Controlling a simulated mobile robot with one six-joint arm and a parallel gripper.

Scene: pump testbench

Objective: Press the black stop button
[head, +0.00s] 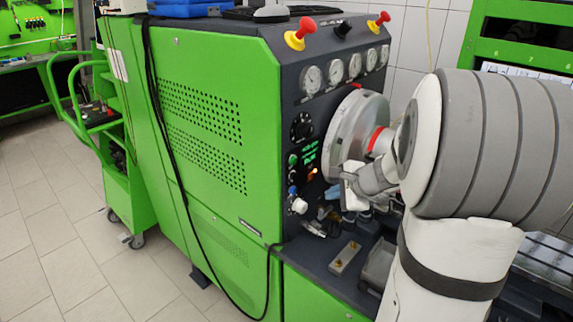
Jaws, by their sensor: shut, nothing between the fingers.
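The dark control panel on the front of the green test bench carries a column of small controls. A green button (292,159) sits there with a small dark button (293,174) just below it, which looks like the black stop button, though it is too small to be sure. My gripper (347,188) is shut and empty, to the right of these buttons and apart from them in the picture. It is in front of the lower part of the round metal disc (352,125). My arm comes in from the right and hides part of the bench.
A large black knob (302,127) is above the buttons. A blue knob (292,190) and a white knob (299,206) are below. Two red-and-yellow emergency knobs (300,33) (378,20) stand on top. Fittings clutter the lower shelf. Tiled floor (60,250) is open at left.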

